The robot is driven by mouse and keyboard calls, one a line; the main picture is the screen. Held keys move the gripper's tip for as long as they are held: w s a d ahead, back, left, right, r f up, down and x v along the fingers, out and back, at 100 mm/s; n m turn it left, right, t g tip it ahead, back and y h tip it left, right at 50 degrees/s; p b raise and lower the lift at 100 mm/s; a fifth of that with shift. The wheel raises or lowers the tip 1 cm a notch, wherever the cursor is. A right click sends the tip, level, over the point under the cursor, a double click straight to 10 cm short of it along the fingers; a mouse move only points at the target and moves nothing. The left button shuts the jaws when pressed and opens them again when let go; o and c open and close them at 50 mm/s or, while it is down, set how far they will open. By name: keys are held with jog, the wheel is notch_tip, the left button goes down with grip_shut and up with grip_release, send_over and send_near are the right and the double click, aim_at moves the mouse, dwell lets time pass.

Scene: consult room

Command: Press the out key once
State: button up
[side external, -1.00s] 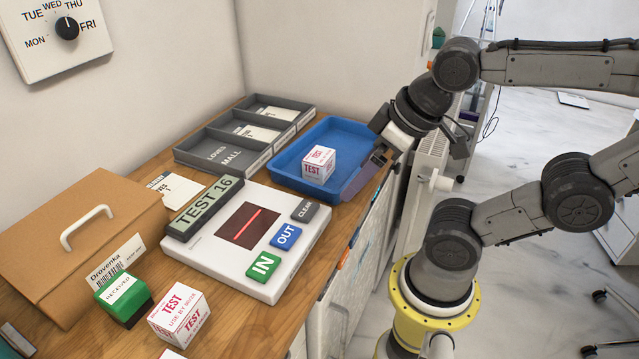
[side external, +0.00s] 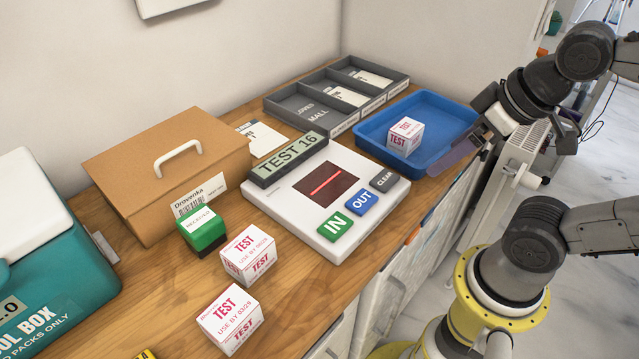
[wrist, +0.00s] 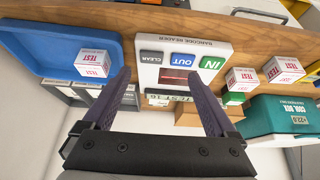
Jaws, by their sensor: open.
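The blue OUT key (side external: 362,203) sits on the white barcode reader (side external: 262,203), between the green IN key (side external: 336,226) and the grey CLEAR key (side external: 383,180). The reader's display (side external: 288,160) reads TEST 16, and a red line glows in its dark window (side external: 326,186). My gripper (side external: 455,157) is at the right rim of the blue tray, apart from the keys. In the wrist view my gripper (wrist: 162,82) is open and empty, and the OUT key (wrist: 183,60) shows beyond and between its fingers.
A blue tray (side external: 450,112) holds one TEST box (side external: 405,136). Grey compartments (side external: 300,108) stand behind. Left of the reader are a brown case (side external: 135,165), a green-topped stamp (side external: 201,227), two TEST boxes (side external: 248,254) and a teal cool box (side external: 60,285).

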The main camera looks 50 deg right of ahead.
grip_shut()
dwell(1.5)
